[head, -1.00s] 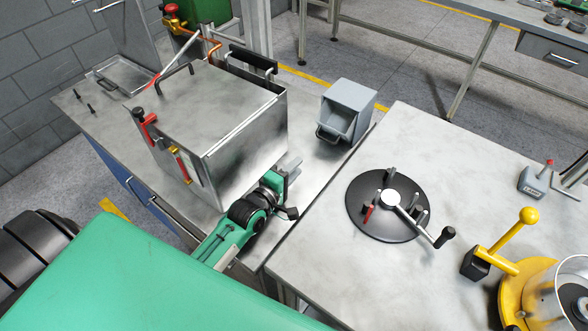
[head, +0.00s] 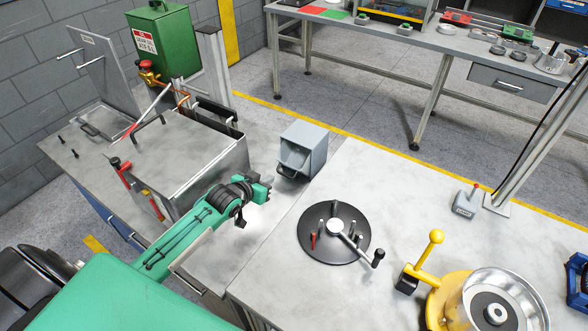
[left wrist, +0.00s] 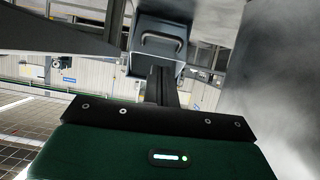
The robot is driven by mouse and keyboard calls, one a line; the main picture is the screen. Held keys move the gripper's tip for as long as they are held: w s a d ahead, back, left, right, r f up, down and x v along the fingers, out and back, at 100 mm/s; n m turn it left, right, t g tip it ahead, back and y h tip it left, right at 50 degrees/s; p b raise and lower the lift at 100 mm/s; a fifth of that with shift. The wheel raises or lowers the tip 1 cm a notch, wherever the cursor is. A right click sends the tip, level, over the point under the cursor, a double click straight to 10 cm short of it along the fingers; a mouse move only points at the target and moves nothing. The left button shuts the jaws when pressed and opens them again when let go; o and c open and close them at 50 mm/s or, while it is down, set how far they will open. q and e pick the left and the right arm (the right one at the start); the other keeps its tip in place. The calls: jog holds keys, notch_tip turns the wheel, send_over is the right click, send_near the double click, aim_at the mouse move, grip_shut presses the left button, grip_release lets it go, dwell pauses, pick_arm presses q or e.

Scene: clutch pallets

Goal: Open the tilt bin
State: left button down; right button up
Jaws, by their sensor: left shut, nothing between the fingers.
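The tilt bin (head: 313,147) is a small grey box near the right edge of the steel side bench, in the middle of the head view. Its front has a dark recess and a dark handle (head: 289,173) low down; I cannot tell how far the front is tilted. My left gripper (head: 266,184) is shut and empty, just left of and below the handle. In the left wrist view the shut fingers (left wrist: 161,84) point at the bin (left wrist: 147,24) and its handle (left wrist: 160,42), partly covering its lower edge. Contact is unclear. My right gripper is out of view.
A worktable (head: 300,285) at the right holds a black round fixture (head: 320,250) and a yellow lever device (head: 432,245). The floor behind the bin is clear.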

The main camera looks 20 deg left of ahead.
pick_arm(q)
jog(key=shift+p+x, duration=0.65)
jog(key=shift+x, duration=4.4)
jog(key=shift+a+f, duration=0.15)
jog(key=shift+a, duration=0.05)
jog(key=shift+s+f, duration=0.55)
jog(key=shift+f, duration=0.2)
jog(key=shift+s+f, duration=0.15)
